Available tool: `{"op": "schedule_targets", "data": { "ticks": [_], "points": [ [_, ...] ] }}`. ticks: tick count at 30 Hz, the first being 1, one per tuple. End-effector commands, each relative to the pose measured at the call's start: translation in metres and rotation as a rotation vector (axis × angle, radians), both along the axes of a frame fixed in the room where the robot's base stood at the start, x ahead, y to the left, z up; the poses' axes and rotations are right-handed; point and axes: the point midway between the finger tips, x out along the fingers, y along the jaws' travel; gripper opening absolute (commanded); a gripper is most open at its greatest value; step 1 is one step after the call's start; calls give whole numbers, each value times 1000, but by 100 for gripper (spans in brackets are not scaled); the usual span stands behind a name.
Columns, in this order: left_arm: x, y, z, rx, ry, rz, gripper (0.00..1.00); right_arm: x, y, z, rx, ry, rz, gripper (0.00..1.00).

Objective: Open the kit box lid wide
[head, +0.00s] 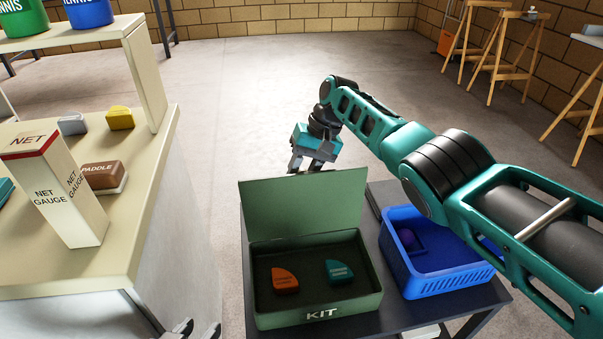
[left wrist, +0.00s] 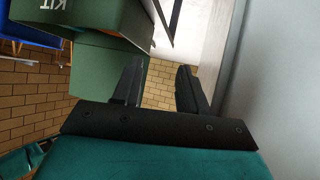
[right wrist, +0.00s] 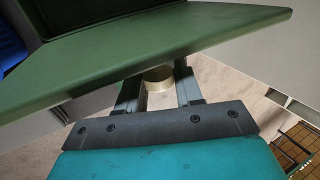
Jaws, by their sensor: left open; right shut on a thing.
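The green kit box (head: 318,318) sits on a dark table with its lid (head: 303,205) standing up at the far side. An orange piece (head: 285,280) and a teal piece (head: 340,271) lie inside. My right gripper (head: 305,165) is behind the lid's top edge, fingertips partly hidden. In the right wrist view it is shut on a pale round knob (right wrist: 158,78) by the lid. My left gripper (head: 184,327) is open and empty at the bottom edge, left of the box. The left wrist view shows its spread fingers (left wrist: 158,75) with the green box beyond.
A blue basket (head: 440,283) with a purple ball stands right of the box, under my right arm. A cream bench (head: 130,215) at left holds a net gauge box (head: 62,195) and a paddle box (head: 103,178). The floor behind the lid is clear.

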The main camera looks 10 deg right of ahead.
Motion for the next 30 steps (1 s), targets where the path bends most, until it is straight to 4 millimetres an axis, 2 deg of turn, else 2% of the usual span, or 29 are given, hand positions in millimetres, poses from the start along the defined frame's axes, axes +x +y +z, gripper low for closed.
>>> {"op": "schedule_targets", "data": {
  "ticks": [1,2,7,17,20,25,30],
  "points": [
    [0,1,0,0,-1,1,43,-3,-2,-3,-5,11,2,0],
    [0,1,0,1,-1,2,43,-3,-2,-3,-5,11,2,37],
    [1,2,0,3,-2,4,43,-2,-1,-2,-3,9,3,54],
    [0,3,0,8,5,4,43,-1,-2,5,0,4,2,55],
    [0,4,6,9,4,5,43,1,-6,18,0,2,1,55],
    [2,8,22,14,-14,14,43,3,-20,53,0,4,-1,55],
    [-1,14,23,27,-10,22,43,5,-35,86,-1,3,0,55]
  ]
}}
